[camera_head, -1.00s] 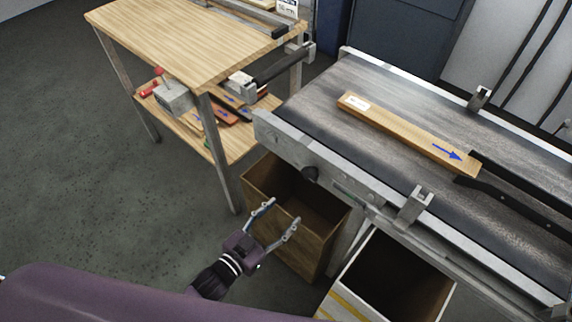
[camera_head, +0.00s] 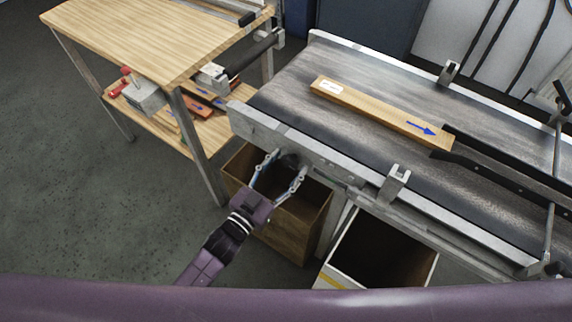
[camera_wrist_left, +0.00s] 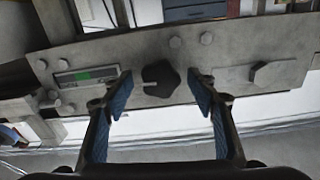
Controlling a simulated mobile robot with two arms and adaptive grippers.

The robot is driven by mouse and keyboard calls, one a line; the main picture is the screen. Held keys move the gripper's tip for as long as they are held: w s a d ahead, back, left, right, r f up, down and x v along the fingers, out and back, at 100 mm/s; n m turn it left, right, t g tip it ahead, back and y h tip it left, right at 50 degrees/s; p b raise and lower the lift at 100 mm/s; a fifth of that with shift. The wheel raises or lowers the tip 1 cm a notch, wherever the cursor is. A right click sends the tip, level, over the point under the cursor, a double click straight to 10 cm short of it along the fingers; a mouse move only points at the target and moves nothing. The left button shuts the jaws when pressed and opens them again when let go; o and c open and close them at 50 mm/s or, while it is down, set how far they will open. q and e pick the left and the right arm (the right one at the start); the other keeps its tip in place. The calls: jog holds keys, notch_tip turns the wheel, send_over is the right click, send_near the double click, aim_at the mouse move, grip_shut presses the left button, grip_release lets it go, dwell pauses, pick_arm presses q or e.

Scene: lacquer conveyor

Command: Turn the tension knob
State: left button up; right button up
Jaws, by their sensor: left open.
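The tension knob (camera_head: 289,161) is a dark, faceted knob on the grey side plate (camera_head: 262,136) at the conveyor's near end. In the left wrist view the knob (camera_wrist_left: 161,79) sits between the two blue-padded fingers, with a gap on each side. My left gripper (camera_head: 281,171) is open in front of the knob; it also shows in the left wrist view (camera_wrist_left: 163,92). A small label with a green mark (camera_wrist_left: 87,76) is left of the knob there. My right gripper is not in view.
A wooden plank with a blue arrow (camera_head: 375,112) lies on the conveyor belt (camera_head: 300,95). A brown open bin (camera_head: 285,233) and a white open bin (camera_head: 345,272) stand below. A wooden workbench (camera_head: 150,40) stands at left. A bolt (camera_wrist_left: 273,75) protrudes right of the knob.

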pick_arm(q)
jog(key=c, duration=1.2)
jog(key=shift+o, duration=0.2)
jog(key=shift+m, duration=1.4)
jog(key=o, duration=1.2)
jog(key=shift+c, duration=0.2)
jog(key=v, duration=1.2)
